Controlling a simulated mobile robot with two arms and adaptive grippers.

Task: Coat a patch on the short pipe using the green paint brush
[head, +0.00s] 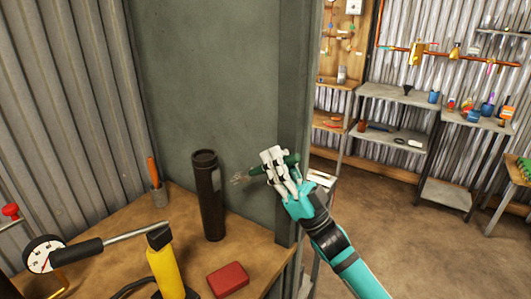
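The short pipe (209,205) is a dark brown cylinder standing upright on the wooden bench, left of the picture's middle. A slightly greyer area shows on its upper right side. My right gripper (272,160) comes in from the lower right, to the right of the pipe. It is shut on the green paint brush (256,171), whose handle shows on both sides of the fingers. The pale bristles (238,179) point left toward the pipe, and a small gap shows between them. My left gripper is not in view.
On the wooden bench (120,268) are a red block (228,279), a yellow pump (166,268) with a lever, a gauge (43,254) and a grey cup (159,194) with an orange-handled tool. A green-grey post (294,110) stands behind the gripper. Shelves (395,95) stand at the back right.

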